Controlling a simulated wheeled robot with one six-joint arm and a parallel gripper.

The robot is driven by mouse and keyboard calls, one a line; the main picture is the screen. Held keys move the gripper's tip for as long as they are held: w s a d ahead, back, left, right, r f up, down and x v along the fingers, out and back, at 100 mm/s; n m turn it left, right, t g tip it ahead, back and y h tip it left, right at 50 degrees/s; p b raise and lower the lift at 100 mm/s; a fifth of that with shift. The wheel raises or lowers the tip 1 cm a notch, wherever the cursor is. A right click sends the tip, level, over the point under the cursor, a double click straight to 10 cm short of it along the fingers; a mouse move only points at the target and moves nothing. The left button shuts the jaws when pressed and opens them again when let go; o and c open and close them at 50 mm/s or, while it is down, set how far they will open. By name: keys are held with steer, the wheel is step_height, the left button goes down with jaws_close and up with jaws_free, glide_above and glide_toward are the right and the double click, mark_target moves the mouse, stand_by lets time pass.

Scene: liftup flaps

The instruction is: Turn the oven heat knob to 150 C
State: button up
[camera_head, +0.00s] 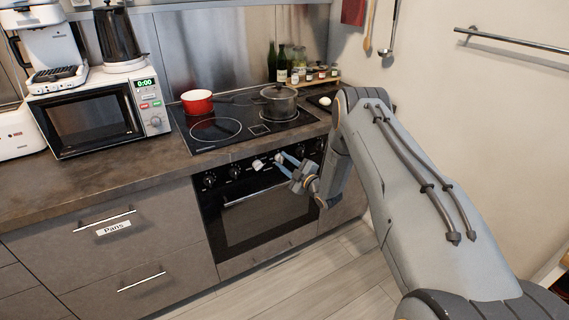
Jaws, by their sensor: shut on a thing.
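The black oven (270,212) is built in under the counter, with its door closed. A row of dark knobs runs along the panel above the door. One knob (209,180) at the left end and another (234,171) beside it are in plain view. My gripper (268,161) is at the middle of this panel, its pale fingertips shut on an oven knob. That knob is mostly hidden by the fingers. The knob markings are too small to read, so its setting cannot be told.
The oven door handle (255,194) lies just below my gripper. A red pot (197,102) and a grey lidded pot (279,102) stand on the cooktop (215,130) above. A microwave (95,118) is at the left. The floor (300,275) before the oven is clear.

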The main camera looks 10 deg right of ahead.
steer(key=m+t+b, duration=0.1)
steer(key=m+b, duration=0.3)
steer(key=m, duration=0.4)
steer(key=m+t+h+b, duration=0.1)
steer(key=m+b, duration=0.3)
steer(key=m, duration=0.5)
steer(key=shift+f, duration=0.2)
steer(key=m+h+b, duration=0.1)
steer(key=m, duration=0.4)
steer(key=shift+a+m, duration=0.1)
steer(key=shift+m, duration=0.2)
steer(key=m+h, duration=0.1)
steer(key=m, duration=0.3)
steer(key=shift+b, duration=0.3)
steer(key=m, duration=0.4)
steer(key=shift+a+m+h, duration=0.1)
steer(key=shift+m+h, duration=0.2)
steer(key=shift+s+m, duration=0.1)
steer(key=shift+m, duration=1.5)
